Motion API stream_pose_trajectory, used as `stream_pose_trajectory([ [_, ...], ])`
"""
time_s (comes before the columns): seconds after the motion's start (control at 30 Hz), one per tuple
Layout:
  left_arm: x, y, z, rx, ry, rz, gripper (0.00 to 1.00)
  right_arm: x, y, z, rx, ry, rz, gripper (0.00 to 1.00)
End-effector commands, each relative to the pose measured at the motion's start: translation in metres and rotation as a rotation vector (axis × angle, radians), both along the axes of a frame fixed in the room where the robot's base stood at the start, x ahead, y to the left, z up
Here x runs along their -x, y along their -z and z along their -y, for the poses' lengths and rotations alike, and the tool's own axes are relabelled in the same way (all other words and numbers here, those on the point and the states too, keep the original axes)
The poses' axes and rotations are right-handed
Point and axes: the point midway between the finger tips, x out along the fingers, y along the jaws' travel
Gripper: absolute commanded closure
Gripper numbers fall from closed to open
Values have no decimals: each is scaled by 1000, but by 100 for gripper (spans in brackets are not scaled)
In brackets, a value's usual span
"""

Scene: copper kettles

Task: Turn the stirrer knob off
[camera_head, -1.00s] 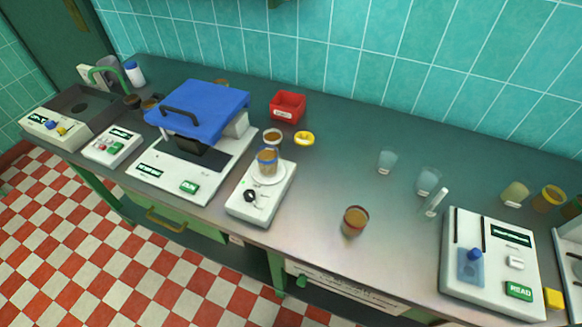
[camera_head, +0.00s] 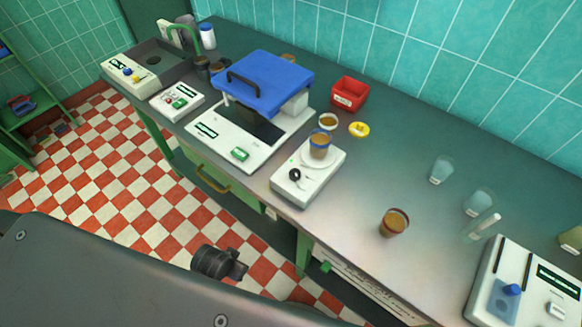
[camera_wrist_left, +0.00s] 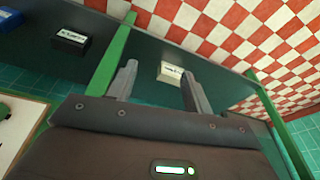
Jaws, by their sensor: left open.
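The stirrer (camera_head: 318,186) is a white box on the bench in the head view, with a dark round knob (camera_head: 295,174) on its front left. A beaker of brown liquid (camera_head: 320,146) stands on its round white plate. My left arm reaches in from the lower left, with a dark end part low over the floor, apart from and below the stirrer. My left gripper (camera_wrist_left: 159,72) is open and empty in the wrist view, its two grey fingers spread. The knob is not seen in the wrist view. My right gripper is not in view.
A blue-lidded device (camera_head: 265,85) stands left of the stirrer. A cup of brown liquid (camera_head: 393,223) stands to its right, with glass beakers further right. A green-framed bench edge lies between my arm and the stirrer. The wrist view shows a small white labelled box (camera_wrist_left: 170,74).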

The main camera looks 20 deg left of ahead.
Motion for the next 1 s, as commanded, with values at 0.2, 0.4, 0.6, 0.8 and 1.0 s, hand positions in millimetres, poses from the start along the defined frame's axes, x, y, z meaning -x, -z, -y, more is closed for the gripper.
stream_pose_trajectory([
  [0.2, -17, -88, 9, 10, 37, 78, 49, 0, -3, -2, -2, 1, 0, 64],
  [0.4, -70, -173, 55, 30, 237, 300, 49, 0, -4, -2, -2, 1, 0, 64],
  [0.6, -131, -235, 125, 35, 522, 576, 49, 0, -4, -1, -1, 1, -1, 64],
  [0.8, -172, -303, 216, 13, 897, 897, 49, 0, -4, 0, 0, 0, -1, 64],
  [1.0, -162, -370, 328, -81, 1529, 1282, 49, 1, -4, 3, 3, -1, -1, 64],
])
